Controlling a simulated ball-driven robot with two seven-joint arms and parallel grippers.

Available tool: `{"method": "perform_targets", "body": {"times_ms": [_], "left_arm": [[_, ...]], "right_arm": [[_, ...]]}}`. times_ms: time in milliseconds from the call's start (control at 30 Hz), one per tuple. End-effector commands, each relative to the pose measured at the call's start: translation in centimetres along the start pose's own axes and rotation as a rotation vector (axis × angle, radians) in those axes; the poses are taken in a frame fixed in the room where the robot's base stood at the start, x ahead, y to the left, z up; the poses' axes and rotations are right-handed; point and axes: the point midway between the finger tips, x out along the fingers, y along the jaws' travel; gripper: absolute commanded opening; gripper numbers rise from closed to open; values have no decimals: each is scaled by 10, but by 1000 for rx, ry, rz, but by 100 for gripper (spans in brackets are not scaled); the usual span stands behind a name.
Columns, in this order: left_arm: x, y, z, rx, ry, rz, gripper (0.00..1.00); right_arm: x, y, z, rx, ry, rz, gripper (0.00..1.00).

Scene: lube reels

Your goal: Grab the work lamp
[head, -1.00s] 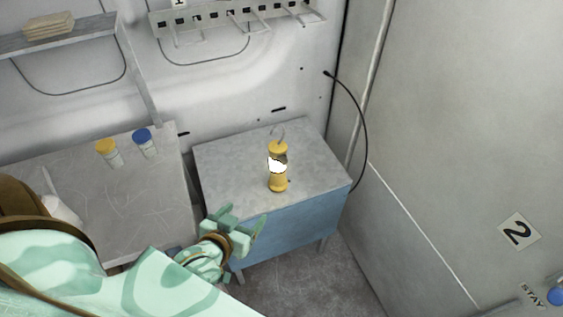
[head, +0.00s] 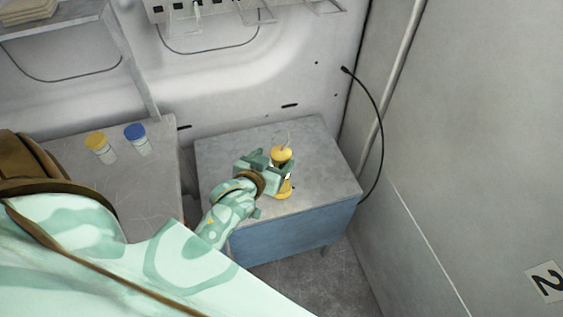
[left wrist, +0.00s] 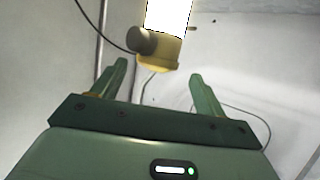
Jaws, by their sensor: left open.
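The yellow work lamp (head: 282,154) stands upright on the small blue cabinet with a grey top (head: 325,186). Its middle is partly hidden by my left gripper (head: 278,172) in the head view. My left gripper is open, close beside the lamp on its left and near side. In the left wrist view, the lamp's glowing white tube and yellow part (left wrist: 160,58) show beyond the two spread fingers of the left gripper (left wrist: 158,85), between them from side to side. Nothing is held. My right gripper is not in view.
A grey bench (head: 160,185) at the left holds a yellow-capped jar (head: 101,148) and a blue-capped jar (head: 137,139). A wall rack (head: 225,10) is above. A black cable (head: 381,125) hangs at the right. The cabinet top right of the lamp is clear.

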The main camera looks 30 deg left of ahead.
Motion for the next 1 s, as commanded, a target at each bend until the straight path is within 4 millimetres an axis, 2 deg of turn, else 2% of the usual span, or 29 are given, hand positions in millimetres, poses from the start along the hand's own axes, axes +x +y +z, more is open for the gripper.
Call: {"method": "perform_targets", "body": {"times_ms": [300,400,600,667,867,900,1000], "left_arm": [[46,3,4,0,1,0,73],[52,3,3,0,0,0,73],[52,3,2,0,0,0,73],[52,3,2,0,0,0,59],[52,3,3,0,0,0,3],[52,3,3,0,0,0,0],[52,4,1,-1,4,1,0]], "right_arm": [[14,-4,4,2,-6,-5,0],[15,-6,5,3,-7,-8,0],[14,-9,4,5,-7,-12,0],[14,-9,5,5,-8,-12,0],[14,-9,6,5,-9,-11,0],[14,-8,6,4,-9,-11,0],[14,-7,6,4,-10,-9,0]]}}
